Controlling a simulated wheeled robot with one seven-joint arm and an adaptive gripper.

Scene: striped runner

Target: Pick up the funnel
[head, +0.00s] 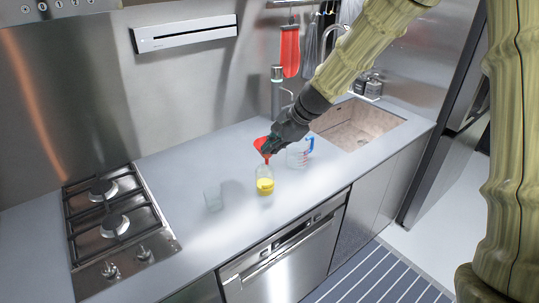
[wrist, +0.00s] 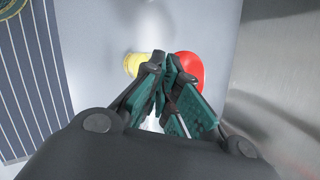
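The red funnel (head: 262,144) is at my gripper (head: 272,148) in the head view, wide end up and slightly tilted. Its narrow spout points down at the mouth of a clear bottle with yellow contents (head: 265,186); I cannot tell whether the spout is inside it. In the wrist view my gripper's fingers (wrist: 164,60) are nearly together, with the red funnel (wrist: 190,68) against and behind the right finger. They appear shut on its thin edge; the contact is partly hidden. The yellow of the bottle (wrist: 132,64) shows left of the fingers.
A clear measuring jug (head: 298,156) with a blue handle stands just right of the bottle. A clear glass (head: 213,198) stands to the left. The gas hob (head: 117,225) is at far left, the sink (head: 358,124) at right. The counter front is clear.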

